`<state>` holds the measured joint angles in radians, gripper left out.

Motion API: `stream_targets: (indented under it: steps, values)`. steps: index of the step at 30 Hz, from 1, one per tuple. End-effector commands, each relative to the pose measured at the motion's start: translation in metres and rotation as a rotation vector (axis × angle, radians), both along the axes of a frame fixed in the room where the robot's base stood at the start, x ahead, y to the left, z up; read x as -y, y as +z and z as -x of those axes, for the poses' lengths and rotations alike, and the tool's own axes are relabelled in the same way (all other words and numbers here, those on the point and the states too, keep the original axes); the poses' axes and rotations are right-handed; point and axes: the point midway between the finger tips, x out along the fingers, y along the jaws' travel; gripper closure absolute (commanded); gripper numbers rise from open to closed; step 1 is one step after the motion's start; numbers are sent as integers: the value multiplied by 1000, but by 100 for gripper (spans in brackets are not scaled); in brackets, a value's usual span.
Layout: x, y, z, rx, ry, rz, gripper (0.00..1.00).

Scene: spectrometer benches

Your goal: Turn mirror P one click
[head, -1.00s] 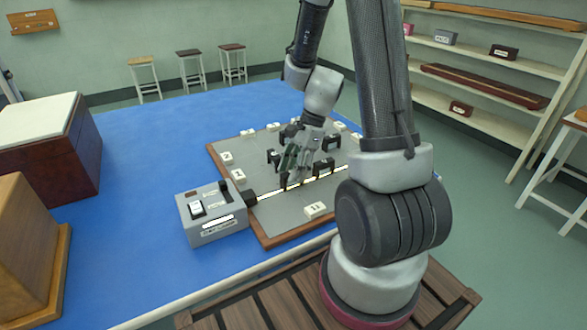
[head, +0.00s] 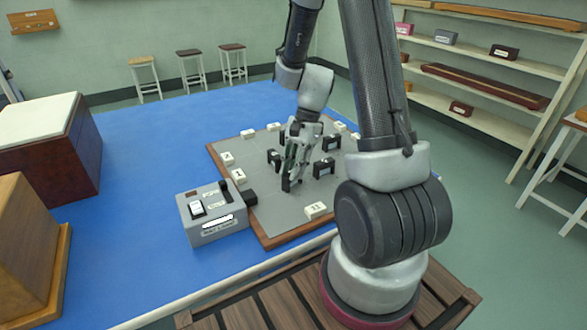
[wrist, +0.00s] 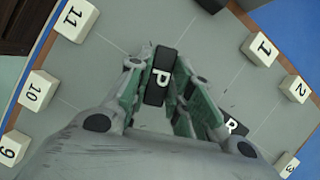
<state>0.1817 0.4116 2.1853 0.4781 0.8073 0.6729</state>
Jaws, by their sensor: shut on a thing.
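Mirror P (wrist: 158,80), a black block with a white letter P, stands between the fingers of my gripper (wrist: 157,82) in the wrist view. The fingers are shut on it from both sides. In the head view, my gripper (head: 290,178) reaches down to the grey round-marked board (head: 275,212), and mirror P (head: 286,186) shows only in part below the fingers. Another black block marked R (wrist: 232,127) is partly hidden by my gripper in the wrist view.
White number tiles ring the board, among them 11 (wrist: 75,18), 10 (wrist: 40,90) and 1 (wrist: 259,49). Other black mirrors stand close by, one to the right (head: 324,168). A grey switch box (head: 212,214) with a black nozzle (head: 250,197) sits at the board's left edge.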

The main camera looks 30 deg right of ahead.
Motion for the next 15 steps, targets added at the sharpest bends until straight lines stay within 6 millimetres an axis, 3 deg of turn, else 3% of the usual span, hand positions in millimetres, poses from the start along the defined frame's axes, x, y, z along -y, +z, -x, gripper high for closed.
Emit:
stream_targets:
  steps: [15]
  values:
    - [-1, 0, -3, 2, 361, 1, 100]
